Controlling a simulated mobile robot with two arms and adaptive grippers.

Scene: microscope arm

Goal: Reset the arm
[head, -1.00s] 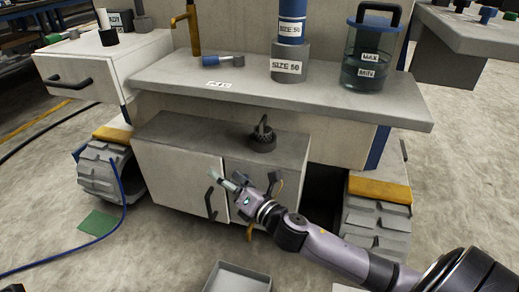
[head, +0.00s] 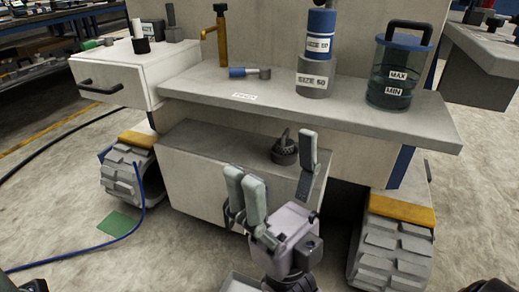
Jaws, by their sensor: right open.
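My right gripper (head: 275,165) stands raised in the lower middle of the head view, in front of the grey cabinet (head: 205,185) under the bench. Its pale grey-green fingers point up and are spread wide, with two on the left and one on the right. Nothing is between them. A dark ribbed round piece with an upright handle (head: 285,150) sits on the cabinet top, behind the gap between the fingers. The fingers and palm hide part of the cabinet front. Nothing in view is plainly a microscope arm.
The bench shelf (head: 420,125) holds a blue-handled tool (head: 250,72), a blue cylinder (head: 320,30) on a grey one (head: 315,78), and a lidded clear container (head: 392,75). An open drawer (head: 120,75) juts out left. Grey tracks (head: 130,180) flank the cabinet. A blue cable (head: 95,248) crosses the floor.

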